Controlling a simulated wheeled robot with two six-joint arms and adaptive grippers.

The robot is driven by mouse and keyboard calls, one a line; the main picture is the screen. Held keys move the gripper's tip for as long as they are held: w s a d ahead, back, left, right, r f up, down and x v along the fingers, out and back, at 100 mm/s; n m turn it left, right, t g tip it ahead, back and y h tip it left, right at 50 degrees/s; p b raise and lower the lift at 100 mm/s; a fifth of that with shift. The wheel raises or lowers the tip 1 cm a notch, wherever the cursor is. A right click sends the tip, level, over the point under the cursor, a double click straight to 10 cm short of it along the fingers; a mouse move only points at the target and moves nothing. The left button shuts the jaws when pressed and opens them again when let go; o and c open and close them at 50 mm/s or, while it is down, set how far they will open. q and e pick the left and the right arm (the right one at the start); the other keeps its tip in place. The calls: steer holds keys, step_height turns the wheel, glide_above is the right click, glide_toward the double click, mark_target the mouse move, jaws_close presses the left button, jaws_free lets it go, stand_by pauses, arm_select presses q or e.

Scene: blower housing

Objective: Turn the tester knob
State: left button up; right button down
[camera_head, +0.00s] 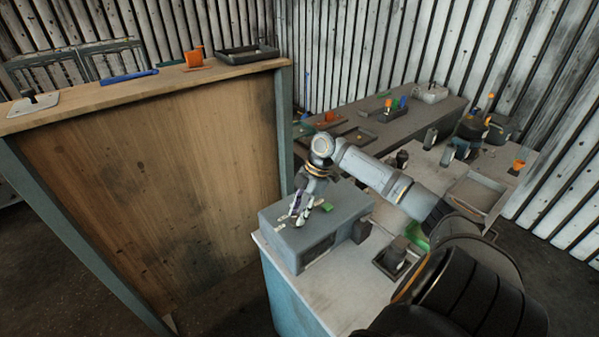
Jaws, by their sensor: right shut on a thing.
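The tester is a grey box (345,221) on the near end of the light-topped bench, with a green part (327,207) on its top. My right arm reaches in from the lower right. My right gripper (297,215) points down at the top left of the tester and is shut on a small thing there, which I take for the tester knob. The fingers hide the knob, so its turn angle cannot be seen. My left gripper is not in view.
A tall wooden bench (160,170) stands at the left, with a black tray (246,54) and a blue bar (130,76) on top. A grey tray (476,194) and a dark fixture (395,258) stand on the tester's bench (345,290). A darker bench lies behind.

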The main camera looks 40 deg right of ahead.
steer(key=shift+f+n+b, duration=0.1)
steer(key=shift+n+b, duration=0.3)
steer(key=shift+n, duration=0.2)
steer(key=shift+g, duration=0.3)
steer(key=c, duration=1)
jaws_free()
steer(key=shift+c, duration=0.2)
steer(key=shift+r, duration=0.2)
steer(key=v, duration=1.1)
steer(key=shift+d+r, duration=0.25)
steer(key=shift+r, duration=0.05)
